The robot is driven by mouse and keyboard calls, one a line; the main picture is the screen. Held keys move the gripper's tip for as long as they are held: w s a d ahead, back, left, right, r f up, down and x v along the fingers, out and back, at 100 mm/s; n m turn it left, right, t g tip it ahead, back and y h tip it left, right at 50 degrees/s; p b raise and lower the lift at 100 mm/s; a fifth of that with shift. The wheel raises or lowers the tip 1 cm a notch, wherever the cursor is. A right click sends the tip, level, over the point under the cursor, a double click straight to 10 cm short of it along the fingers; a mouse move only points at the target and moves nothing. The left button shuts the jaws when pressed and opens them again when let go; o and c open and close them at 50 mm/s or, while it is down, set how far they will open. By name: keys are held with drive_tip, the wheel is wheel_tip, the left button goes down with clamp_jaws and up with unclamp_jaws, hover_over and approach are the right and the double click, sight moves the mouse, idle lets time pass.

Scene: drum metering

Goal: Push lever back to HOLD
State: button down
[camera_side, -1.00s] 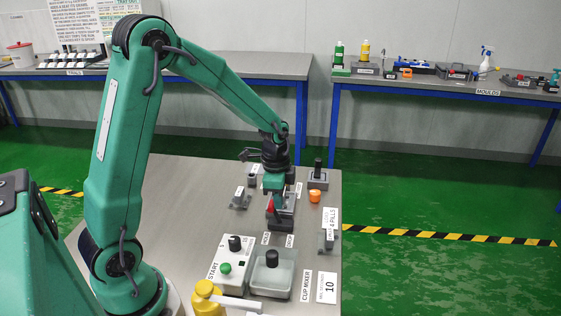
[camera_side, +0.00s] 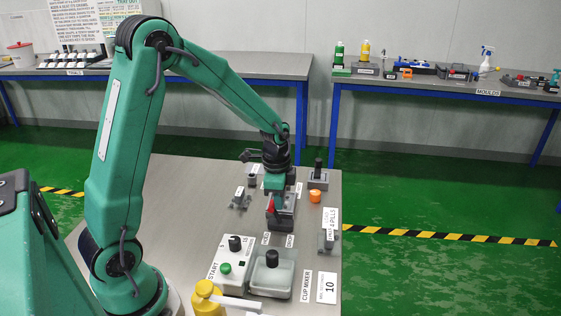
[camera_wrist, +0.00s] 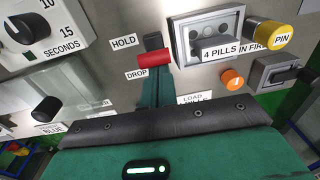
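The lever's red handle (camera_wrist: 154,58) lies by the DROP label (camera_wrist: 137,74) in the wrist view, with a dark block (camera_wrist: 153,42) just behind it. The HOLD label (camera_wrist: 124,41) is up and left of it. In the side view the red part (camera_side: 271,208) shows just below my gripper (camera_side: 275,192). In the wrist view my narrow green fingers (camera_wrist: 155,86) appear together, with their tips at or very near the red handle. Contact is unclear. The lever's base is partly hidden by my gripper.
An orange button (camera_wrist: 232,79), a yellow PIN knob (camera_wrist: 267,34) and the 4 PILLS plate (camera_wrist: 228,50) are to the lever's right. In the side view the cup mixer (camera_side: 272,275) and START box (camera_side: 232,260) stand nearer the camera.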

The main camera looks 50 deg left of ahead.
sight(275, 210)
drive_tip(key=shift+d+f, duration=0.2)
drive_tip(key=shift+f, duration=0.15)
drive_tip(key=shift+w+d+r, duration=0.1)
drive_tip(key=shift+w+d+r, duration=0.25)
drive_tip(key=shift+w+d, duration=0.9)
drive_tip(key=shift+d, duration=0.05)
drive_tip(key=shift+r, duration=0.35)
drive_tip(key=s+a+r, duration=0.3)
drive_tip(key=r, duration=0.5)
drive_tip(key=shift+s+a, duration=0.15)
drive_tip(key=shift+r, duration=0.15)
